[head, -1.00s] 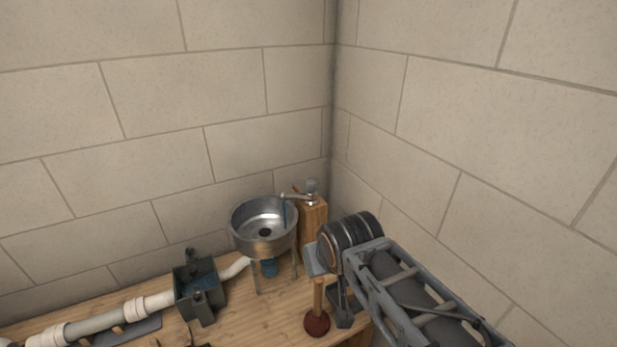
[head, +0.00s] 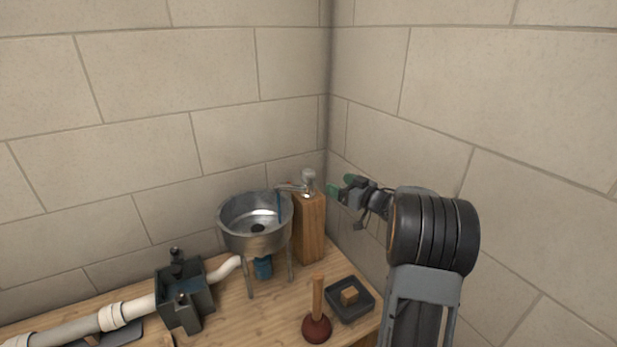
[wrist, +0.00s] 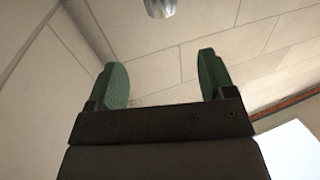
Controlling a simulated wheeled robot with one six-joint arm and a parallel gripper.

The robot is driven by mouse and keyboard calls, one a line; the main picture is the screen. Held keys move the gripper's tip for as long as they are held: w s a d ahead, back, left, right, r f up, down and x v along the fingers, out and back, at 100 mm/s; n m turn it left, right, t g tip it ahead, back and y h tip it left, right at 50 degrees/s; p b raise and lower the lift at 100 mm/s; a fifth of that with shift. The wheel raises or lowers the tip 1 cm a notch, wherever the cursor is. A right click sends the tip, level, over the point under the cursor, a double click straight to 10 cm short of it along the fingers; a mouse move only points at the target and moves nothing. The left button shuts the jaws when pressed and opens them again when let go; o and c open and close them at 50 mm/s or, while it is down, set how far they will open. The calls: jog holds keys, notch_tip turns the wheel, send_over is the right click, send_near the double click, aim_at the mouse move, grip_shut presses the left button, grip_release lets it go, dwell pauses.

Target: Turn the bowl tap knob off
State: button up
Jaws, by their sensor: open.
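The bowl tap knob (head: 308,174) is a small grey cap on top of the tap, above a wooden post (head: 310,228). The tap spout reaches left over the metal bowl (head: 254,241), and a blue stream of water falls from it into the bowl. My gripper (head: 338,189) has green fingertips and is to the right of the knob, apart from it, at about the same height in the head view. In the wrist view my gripper (wrist: 165,82) is open and empty. A grey metal cylinder end (wrist: 160,8), perhaps the knob, shows at the top edge there.
A plunger (head: 317,325) and a dark tray (head: 351,312) holding a small tan block stand at the bench's right. A dark box (head: 184,292) joins white pipes (head: 112,315) at left. Block walls close in behind and to the right.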

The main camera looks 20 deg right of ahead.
aim_at(313, 174)
jog(key=shift+y, duration=0.3)
jog(key=p+x, duration=0.1)
jog(key=x, duration=0.3)
jog(key=p+x, duration=0.1)
jog(key=x, duration=0.4)
jog(key=p+x, duration=0.1)
jog(key=x, duration=0.3)
jog(key=shift+w+a+f, duration=0.15)
jog(key=shift+w+f, duration=0.1)
jog(key=shift+f, duration=0.15)
jog(key=c, duration=0.9)
